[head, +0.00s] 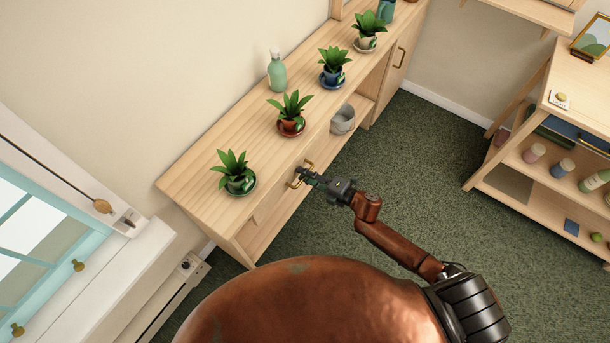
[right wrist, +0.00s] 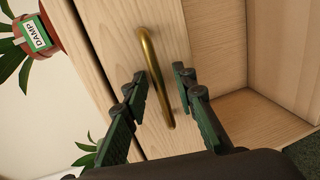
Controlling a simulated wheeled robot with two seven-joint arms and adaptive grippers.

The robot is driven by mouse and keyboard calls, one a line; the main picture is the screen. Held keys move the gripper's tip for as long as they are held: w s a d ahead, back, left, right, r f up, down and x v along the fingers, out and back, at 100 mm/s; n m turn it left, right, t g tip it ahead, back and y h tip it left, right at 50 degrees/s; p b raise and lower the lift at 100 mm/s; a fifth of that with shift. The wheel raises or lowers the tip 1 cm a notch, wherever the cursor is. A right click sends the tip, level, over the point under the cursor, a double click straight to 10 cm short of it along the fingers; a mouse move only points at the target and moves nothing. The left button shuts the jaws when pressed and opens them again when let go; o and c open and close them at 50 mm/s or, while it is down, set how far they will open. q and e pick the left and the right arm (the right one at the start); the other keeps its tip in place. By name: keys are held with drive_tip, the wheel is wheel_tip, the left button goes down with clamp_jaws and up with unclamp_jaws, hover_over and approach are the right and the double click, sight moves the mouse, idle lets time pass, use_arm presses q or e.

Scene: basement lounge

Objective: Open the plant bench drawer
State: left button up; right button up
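The plant bench (head: 205,165) is a long pale wooden unit along the wall. Its drawer front (right wrist: 172,28) carries a brass bar handle (right wrist: 150,62), which also shows in the head view (head: 294,184). The drawer looks shut, flush under the bench top. My right gripper (head: 308,176) is at the handle. In the right wrist view my right gripper (right wrist: 160,80) is open, with one finger on each side of the handle and visible gaps between. My left gripper is not in view.
Several potted plants stand along the bench top, the nearest (head: 235,172) close to the left end. A green bottle (head: 277,70) stands behind them. A grey pot (head: 343,120) sits in the open shelf. Green carpet (head: 400,165) is clear between bench and right-hand shelf unit (head: 520,185).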

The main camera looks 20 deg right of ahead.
drive_tip(key=shift+c, duration=0.2)
clamp_jaws()
idle(0.5)
